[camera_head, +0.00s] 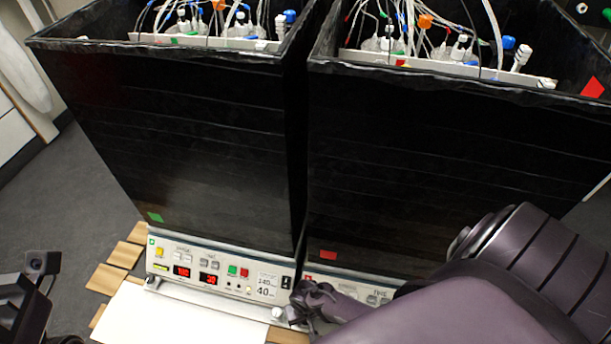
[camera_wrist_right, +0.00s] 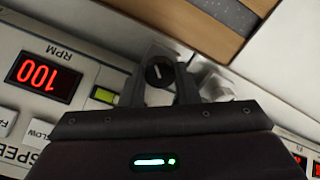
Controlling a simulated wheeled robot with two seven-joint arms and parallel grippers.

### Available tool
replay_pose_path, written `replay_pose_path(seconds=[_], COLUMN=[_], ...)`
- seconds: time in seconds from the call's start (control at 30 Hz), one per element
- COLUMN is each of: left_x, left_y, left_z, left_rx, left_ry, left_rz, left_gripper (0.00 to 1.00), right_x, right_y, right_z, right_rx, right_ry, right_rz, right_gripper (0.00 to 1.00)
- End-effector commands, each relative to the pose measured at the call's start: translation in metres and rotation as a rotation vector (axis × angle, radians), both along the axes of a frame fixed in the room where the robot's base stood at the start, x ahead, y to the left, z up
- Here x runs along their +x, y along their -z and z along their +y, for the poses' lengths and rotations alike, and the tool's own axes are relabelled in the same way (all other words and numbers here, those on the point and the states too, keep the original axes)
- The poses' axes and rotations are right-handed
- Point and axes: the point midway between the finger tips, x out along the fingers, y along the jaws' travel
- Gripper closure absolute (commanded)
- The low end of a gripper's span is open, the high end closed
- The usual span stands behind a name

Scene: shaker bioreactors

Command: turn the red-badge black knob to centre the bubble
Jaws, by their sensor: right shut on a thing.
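The black knob (camera_wrist_right: 158,72) with a white pointer line sits between the fingertips of my right gripper (camera_wrist_right: 162,68), which is shut on it. In the head view my right gripper (camera_head: 313,303) is at the lower front of the right black box (camera_head: 430,170), which has a red badge (camera_head: 328,255); the knob is hidden there. A small yellow-green window (camera_wrist_right: 104,95), perhaps the bubble level, lies beside the fingers; I cannot make out a bubble. Dark parts of my left arm and gripper (camera_head: 38,280) show at the lower left; its jaws cannot be made out.
The left black box (camera_head: 180,140) has a green badge (camera_head: 154,217) and a control panel (camera_head: 215,272). A red RPM display (camera_wrist_right: 42,77) reads 100 in the wrist view. A white fitting (camera_wrist_right: 214,82) is close beside the fingers. Tubes and bottles fill both box tops.

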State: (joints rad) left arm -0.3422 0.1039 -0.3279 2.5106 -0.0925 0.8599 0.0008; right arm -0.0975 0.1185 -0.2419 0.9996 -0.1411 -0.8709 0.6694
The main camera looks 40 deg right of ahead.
Motion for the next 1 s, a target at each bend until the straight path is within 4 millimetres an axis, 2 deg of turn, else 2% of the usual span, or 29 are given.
replay_pose_path(seconds=[0.27, 0.3, 0.47, 1.0], left_x=[0.0008, 0.0009, 0.0011, 0.0013], left_y=[0.0019, 0.0019, 0.002, 0.003], left_z=[-0.0002, -0.0002, -0.0003, -0.0004], left_rx=[0.001, 0.001, 0.002, 0.005], left_ry=[0.0, 0.0, 0.0, -0.002], left_rz=[0.008, 0.008, 0.009, 0.002], left_gripper=[1.0, 1.0, 1.0, 1.0], right_x=[-0.0011, -0.0011, -0.0008, -0.0002], right_y=[0.0007, 0.0007, 0.0006, 0.0014], right_z=[-0.0001, 0.0, 0.0001, -0.0016], right_rx=[0.0, 0.0, 0.0, -0.002], right_ry=[0.0, 0.0, 0.0, 0.019], right_rz=[0.002, 0.002, 0.001, 0.001], right_gripper=[0.94, 0.69, 0.5, 0.5])
